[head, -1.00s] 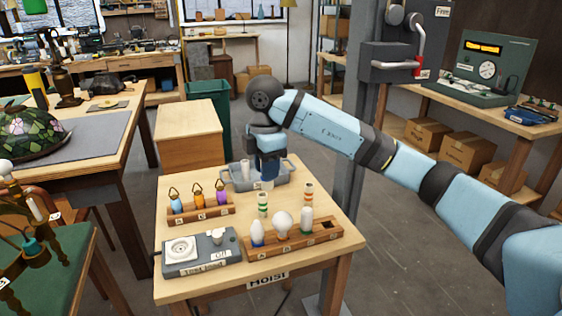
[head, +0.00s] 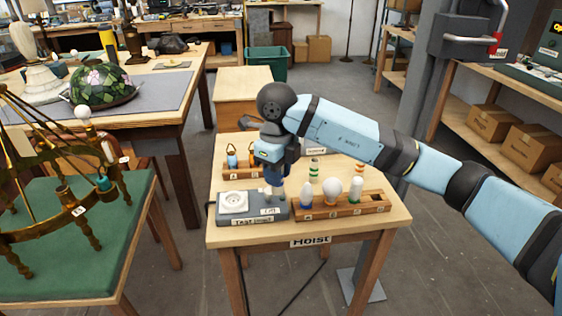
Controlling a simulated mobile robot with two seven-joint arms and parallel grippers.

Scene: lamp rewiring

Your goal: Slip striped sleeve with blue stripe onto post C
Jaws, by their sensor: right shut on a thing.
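My right gripper (head: 272,178) points down over the back of the test board on the small Hoist table. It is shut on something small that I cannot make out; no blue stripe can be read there. A green-striped white sleeve (head: 313,167) stands behind the bulb rack. Post C cannot be picked out. A brass wheel-shaped lamp frame (head: 45,222) stands on the green-topped table at the left, with a tag (head: 80,210) too small to read and a teal part (head: 103,183) on its rim. My left gripper is not in view.
The test board (head: 238,212) and a wooden rack (head: 372,203) with several bulbs sit on the Hoist table. A second rack (head: 231,169) with small hooked items is partly behind my gripper. The grey hoist column stands at the right. Floor shows between the tables.

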